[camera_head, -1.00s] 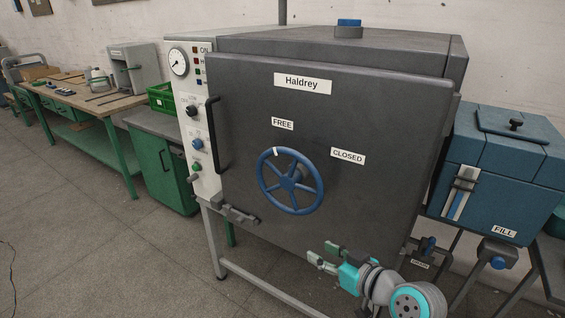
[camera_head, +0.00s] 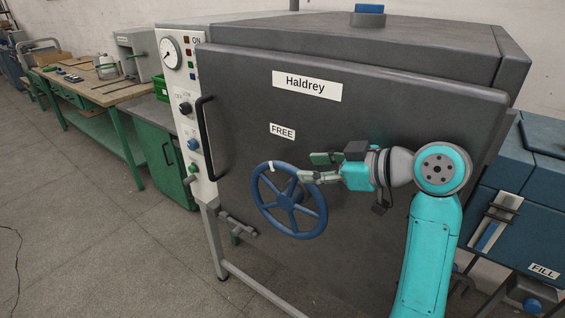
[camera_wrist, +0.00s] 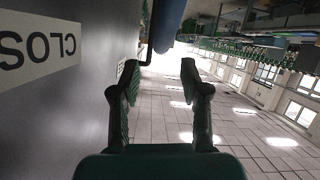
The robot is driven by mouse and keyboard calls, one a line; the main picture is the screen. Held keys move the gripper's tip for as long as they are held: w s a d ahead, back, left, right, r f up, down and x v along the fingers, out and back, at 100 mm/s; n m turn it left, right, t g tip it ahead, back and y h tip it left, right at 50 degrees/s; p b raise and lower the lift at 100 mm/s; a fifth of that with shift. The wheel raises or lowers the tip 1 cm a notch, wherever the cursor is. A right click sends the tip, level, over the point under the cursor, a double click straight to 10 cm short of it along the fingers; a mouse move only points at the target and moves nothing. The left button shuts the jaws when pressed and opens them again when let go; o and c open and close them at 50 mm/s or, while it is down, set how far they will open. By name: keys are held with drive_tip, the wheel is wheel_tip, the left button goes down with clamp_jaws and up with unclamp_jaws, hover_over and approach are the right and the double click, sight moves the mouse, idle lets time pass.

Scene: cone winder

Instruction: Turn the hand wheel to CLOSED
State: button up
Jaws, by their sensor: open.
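The blue hand wheel (camera_head: 286,201) is on the front of the dark grey cabinet door (camera_head: 400,120). A white mark (camera_head: 270,167) on its rim sits at the upper left, below the FREE label (camera_head: 282,131). My gripper (camera_head: 312,168) is open at the wheel's upper right rim; I cannot tell whether it touches the rim. The CLOSED label is hidden behind my gripper and arm in the head view, but part of it shows in the wrist view (camera_wrist: 38,48). A blue piece, apparently the wheel rim (camera_wrist: 167,25), shows beyond the open fingers there.
A black door handle (camera_head: 206,140) stands out at the door's left, beside a control panel with a gauge (camera_head: 171,53). A latch (camera_head: 238,225) juts out at lower left. A blue FILL unit (camera_head: 540,190) is at the right. The floor at left is mostly clear.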

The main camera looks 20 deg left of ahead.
sight(285, 168)
drive_tip(key=x, duration=0.9)
drive_tip(key=shift+w+a+f, duration=0.1)
drive_tip(key=shift+a+f, duration=0.1)
drive_tip(key=shift+a, duration=0.1)
clamp_jaws()
